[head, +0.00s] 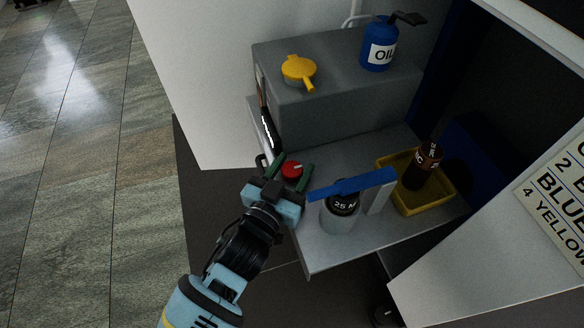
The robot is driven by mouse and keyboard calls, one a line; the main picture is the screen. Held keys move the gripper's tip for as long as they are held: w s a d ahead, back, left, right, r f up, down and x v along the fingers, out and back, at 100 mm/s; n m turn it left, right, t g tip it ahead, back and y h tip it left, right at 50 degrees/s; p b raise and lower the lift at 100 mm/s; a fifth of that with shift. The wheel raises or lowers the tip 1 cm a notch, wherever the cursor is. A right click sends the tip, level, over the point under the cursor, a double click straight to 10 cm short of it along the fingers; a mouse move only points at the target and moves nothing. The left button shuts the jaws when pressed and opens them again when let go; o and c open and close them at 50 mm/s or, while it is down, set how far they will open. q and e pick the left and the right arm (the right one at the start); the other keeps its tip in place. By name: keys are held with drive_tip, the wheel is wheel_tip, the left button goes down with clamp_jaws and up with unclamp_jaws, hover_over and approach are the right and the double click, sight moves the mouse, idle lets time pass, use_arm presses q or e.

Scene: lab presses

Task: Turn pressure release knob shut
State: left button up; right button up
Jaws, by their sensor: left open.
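The pressure release knob, a red round knob with a pale mark (291,169), stands on the grey bench surface, left of the blue-handled press. My left gripper (291,172) is open, with its two dark green fingers on either side of the red knob. From this view I cannot tell whether the fingers touch it. The press has a blue lever (352,184) and a grey cylinder marked 25 (339,217), just right of my gripper. My right gripper is not in view.
A yellow tray (437,204) with a dark brown bottle (421,166) stands to the right. A grey raised block (340,97) behind carries a yellow-lidded item (298,70) and a blue oil can (379,46). A sign board (560,190) is at the right edge.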

use_arm(q)
drive_tip(key=c, duration=0.7)
